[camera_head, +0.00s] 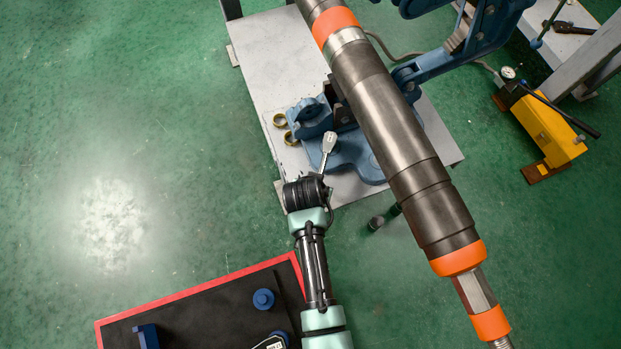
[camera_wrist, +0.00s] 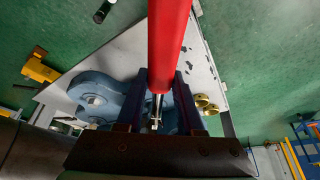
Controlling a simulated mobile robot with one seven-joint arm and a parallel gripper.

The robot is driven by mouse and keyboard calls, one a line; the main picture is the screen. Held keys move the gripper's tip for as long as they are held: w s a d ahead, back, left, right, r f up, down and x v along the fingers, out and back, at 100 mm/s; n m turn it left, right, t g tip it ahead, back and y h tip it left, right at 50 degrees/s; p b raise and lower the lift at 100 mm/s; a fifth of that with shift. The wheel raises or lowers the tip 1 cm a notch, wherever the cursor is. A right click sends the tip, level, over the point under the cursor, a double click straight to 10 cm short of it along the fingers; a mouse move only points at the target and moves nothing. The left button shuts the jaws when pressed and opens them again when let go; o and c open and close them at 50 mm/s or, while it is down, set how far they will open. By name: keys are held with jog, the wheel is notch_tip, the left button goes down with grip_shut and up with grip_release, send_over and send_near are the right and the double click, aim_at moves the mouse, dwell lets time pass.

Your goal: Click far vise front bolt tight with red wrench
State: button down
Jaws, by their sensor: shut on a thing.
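My gripper (camera_head: 307,192) is at the near edge of the grey table, beside a blue vise (camera_head: 352,158). In the wrist view, my gripper (camera_wrist: 157,98) is shut on the red wrench (camera_wrist: 168,45). Its red handle runs up between the fingers, and a thin silver part shows below it. In the head view a silver wrench-like head (camera_head: 328,143) sticks out past my gripper over the vise; no red shows there. The vise's blue body (camera_wrist: 97,98) also shows in the wrist view. I cannot tell whether the wrench touches the front bolt.
A large dark pipe (camera_head: 400,130) with orange bands crosses above the vise, close to the right of my gripper. Two brass rings (camera_head: 280,120) lie on the grey table (camera_head: 262,60). A yellow pump (camera_head: 548,130) stands at right. Green floor is free at left.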

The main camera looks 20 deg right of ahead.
jog(key=shift+s+d+n, duration=0.2)
jog(key=shift+d+n, duration=0.1)
jog(key=shift+r, duration=0.1)
jog(key=shift+w+r+p, duration=0.1)
jog(key=shift+r+p, duration=2.2)
jog(key=shift+p, duration=0.05)
